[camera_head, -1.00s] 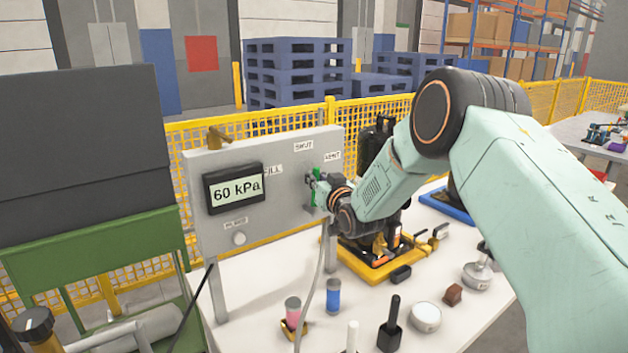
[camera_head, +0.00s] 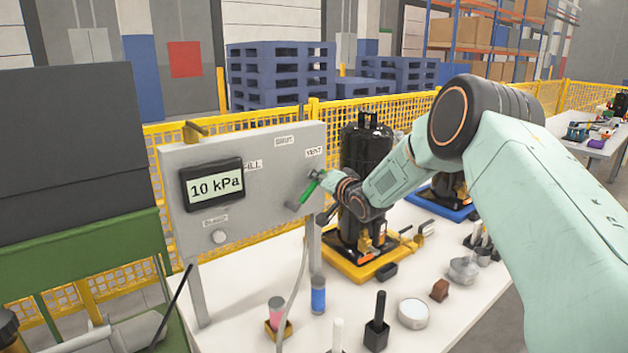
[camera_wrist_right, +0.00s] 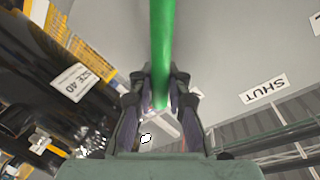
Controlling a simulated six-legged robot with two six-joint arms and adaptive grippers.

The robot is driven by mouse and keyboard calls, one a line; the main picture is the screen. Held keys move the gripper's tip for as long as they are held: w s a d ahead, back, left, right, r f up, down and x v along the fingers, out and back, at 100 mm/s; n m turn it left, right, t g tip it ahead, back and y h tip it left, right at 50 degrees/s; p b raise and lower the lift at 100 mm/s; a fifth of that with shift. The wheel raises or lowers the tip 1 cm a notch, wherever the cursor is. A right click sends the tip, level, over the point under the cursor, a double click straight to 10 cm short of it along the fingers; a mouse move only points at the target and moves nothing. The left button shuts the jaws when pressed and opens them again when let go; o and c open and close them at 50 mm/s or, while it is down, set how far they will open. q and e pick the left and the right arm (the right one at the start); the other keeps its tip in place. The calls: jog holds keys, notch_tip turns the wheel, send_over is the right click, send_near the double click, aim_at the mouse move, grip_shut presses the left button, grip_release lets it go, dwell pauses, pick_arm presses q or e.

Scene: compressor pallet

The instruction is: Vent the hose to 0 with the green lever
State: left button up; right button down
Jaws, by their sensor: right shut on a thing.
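The green lever (camera_head: 309,188) sits on the right side of the grey panel (camera_head: 265,150), just below the VENT label (camera_head: 314,152). In the head view it is tilted. The panel's display (camera_head: 214,186) reads 10 kPa. My right gripper (camera_head: 322,187) is shut on the lever. In the right wrist view the green lever (camera_wrist_right: 160,50) runs down between the two fingers of the right gripper (camera_wrist_right: 160,100). A grey hose (camera_head: 297,285) hangs below the panel. My left gripper is not in view.
A black compressor (camera_head: 364,165) on a yellow tray (camera_head: 340,268) stands behind my right wrist. Jars, a brown block (camera_head: 439,290) and a black-handled tool (camera_head: 377,325) stand on the white table (camera_head: 350,300).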

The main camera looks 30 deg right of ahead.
jog(key=shift+s+f, duration=0.15)
jog(key=shift+f, duration=0.55)
jog(key=shift+m, duration=0.3)
jog(key=c, duration=1.7)
grip_release()
jog(key=o, duration=0.4)
jog(key=shift+r, duration=0.35)
jog(key=shift+d, duration=0.1)
jog(key=shift+s+r, duration=0.3)
jog(key=shift+s, duration=1.65)
jog(key=shift+s+r, duration=0.3)
jog(key=shift+s, duration=1.65)
jog(key=shift+s+r, duration=0.3)
jog(key=shift+s, duration=1.65)
